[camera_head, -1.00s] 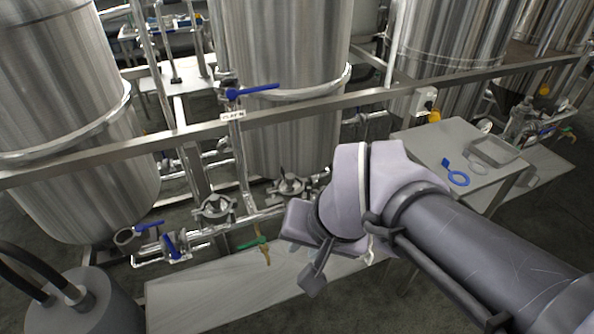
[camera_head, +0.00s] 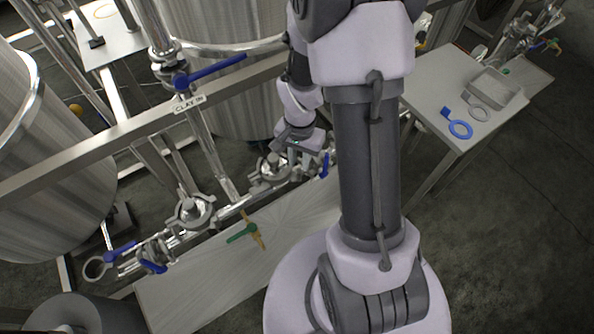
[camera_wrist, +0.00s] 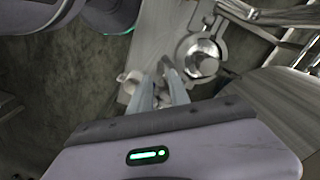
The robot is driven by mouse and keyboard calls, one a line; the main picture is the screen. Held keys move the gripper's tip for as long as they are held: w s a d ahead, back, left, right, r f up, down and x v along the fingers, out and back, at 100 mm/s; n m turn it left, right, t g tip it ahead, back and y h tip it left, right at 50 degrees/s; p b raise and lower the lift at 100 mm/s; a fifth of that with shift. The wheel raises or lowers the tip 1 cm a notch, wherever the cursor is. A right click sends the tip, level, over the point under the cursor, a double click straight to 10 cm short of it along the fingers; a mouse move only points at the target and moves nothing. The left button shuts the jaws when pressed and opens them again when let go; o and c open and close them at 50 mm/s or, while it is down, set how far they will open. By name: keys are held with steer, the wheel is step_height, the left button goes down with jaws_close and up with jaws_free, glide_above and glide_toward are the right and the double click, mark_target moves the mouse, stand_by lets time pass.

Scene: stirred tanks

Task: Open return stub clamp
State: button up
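A round metal pipe clamp (camera_head: 268,172) sits on the low pipework beneath the middle tank. A second, similar clamp (camera_head: 192,212) sits to its left; no label shows which one is the return stub clamp. My gripper (camera_head: 296,142) is just above and right of the nearer-right clamp, partly hidden behind my arm in the head view. In the wrist view a clamp (camera_wrist: 200,57) lies just beyond and right of my gripper's fingertips (camera_wrist: 158,70). The two fingers show a narrow gap with nothing clearly held between them. I see no contact with the clamp.
A pale bench (camera_head: 200,285) lies in front. A side table (camera_head: 430,95) at right holds a blue ring tool (camera_head: 458,128) and a tray.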

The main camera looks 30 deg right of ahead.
mark_target(299, 169)
step_height(299, 169, down, 7)
steer(key=shift+r+b, duration=0.1)
steer(key=shift+b, duration=0.9)
steer(key=shift+c, duration=0.3)
jaws_close()
stand_by(0.4)
